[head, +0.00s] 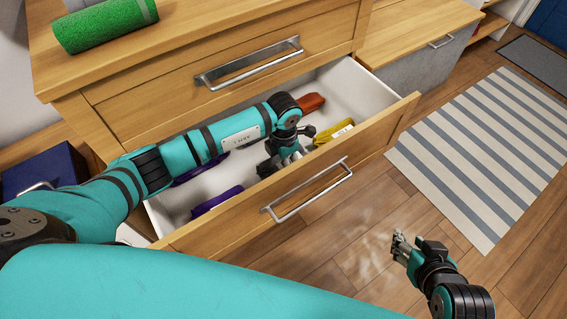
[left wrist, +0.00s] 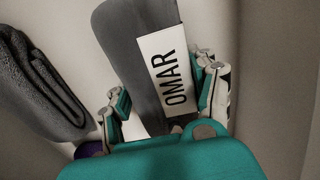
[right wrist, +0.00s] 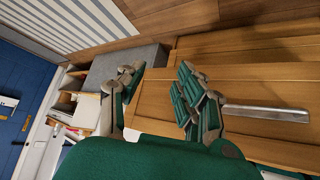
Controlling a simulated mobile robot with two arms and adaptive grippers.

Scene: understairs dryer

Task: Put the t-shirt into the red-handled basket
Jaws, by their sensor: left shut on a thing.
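My left gripper (head: 283,155) reaches down into the open drawer and is shut on a grey rolled cloth (left wrist: 125,45). The cloth carries a white label reading "OMAR" (left wrist: 170,70). In the left wrist view its fingers lie on both sides of the roll; in the head view the gripper mostly hides it. I cannot tell whether this roll is the t-shirt. My right gripper (head: 407,250) is open and empty above the floor, in front of the drawer. It also shows open in the right wrist view (right wrist: 150,95). No red-handled basket is in view.
The drawer (head: 370,90) also holds purple (head: 217,200), yellow (head: 334,132) and orange-red (head: 311,103) items. Another dark grey cloth (left wrist: 40,85) lies beside the held roll. A green roll (head: 105,24) lies on the dresser top. A dark blue box (head: 42,168) stands left. A striped rug (head: 490,150) lies right.

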